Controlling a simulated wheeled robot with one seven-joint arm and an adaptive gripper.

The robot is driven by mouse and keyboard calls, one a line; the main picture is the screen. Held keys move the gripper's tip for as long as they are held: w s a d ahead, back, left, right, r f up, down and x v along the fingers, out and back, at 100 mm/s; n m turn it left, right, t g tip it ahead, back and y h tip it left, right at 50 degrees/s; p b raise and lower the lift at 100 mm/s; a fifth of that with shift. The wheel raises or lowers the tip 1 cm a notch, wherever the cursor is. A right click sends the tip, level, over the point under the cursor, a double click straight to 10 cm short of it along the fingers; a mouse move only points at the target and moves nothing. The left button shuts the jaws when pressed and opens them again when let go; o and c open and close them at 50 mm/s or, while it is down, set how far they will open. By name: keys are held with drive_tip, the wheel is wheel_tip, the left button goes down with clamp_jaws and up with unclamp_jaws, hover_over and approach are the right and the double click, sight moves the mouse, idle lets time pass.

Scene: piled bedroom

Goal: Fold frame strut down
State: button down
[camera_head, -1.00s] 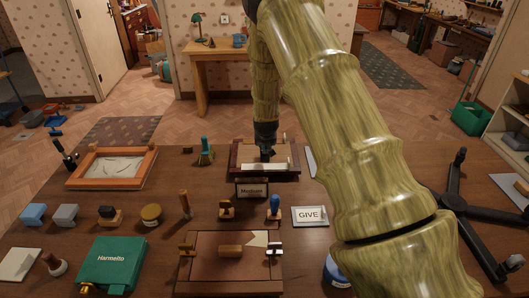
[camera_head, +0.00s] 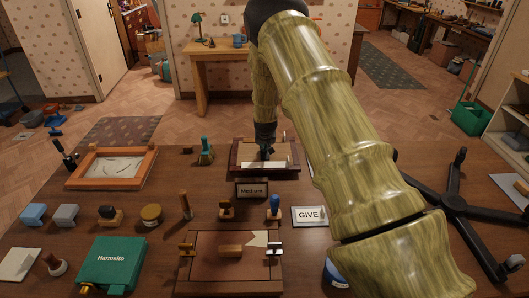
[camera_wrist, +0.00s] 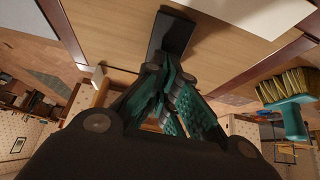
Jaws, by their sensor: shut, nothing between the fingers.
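A brown wooden frame (camera_head: 291,172) lies on the far middle of the table, with a pale strip along its near side. In the wrist view its tan back panel (camera_wrist: 110,25) fills the top. A dark flat strut (camera_wrist: 172,32) shows on that panel, just beyond my fingertips. My gripper (camera_head: 266,155) points down at the middle of the frame. In the wrist view its teal-padded fingers (camera_wrist: 160,78) are shut with nothing between them, close to the strut's near end. I cannot tell whether they touch it, or how far the strut is tilted. In the head view my gripper hides the strut.
A small name sign (camera_head: 251,189) stands just in front of the frame. A teal brush (camera_head: 205,152) stands to the left and also shows in the wrist view (camera_wrist: 291,115). A sand tray (camera_head: 70,181) lies further left. Stamps and a GIVE card (camera_head: 309,215) are nearer.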

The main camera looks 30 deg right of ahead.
drive_tip(key=shift+r, duration=0.35)
wheel_tip(320, 180, up, 8)
drive_tip(key=p, duration=0.3)
drive_tip(key=shift+f+p, duration=0.15)
drive_tip(key=shift+p, duration=0.25)
idle(0.4)
drive_tip(key=shift+s, duration=0.1)
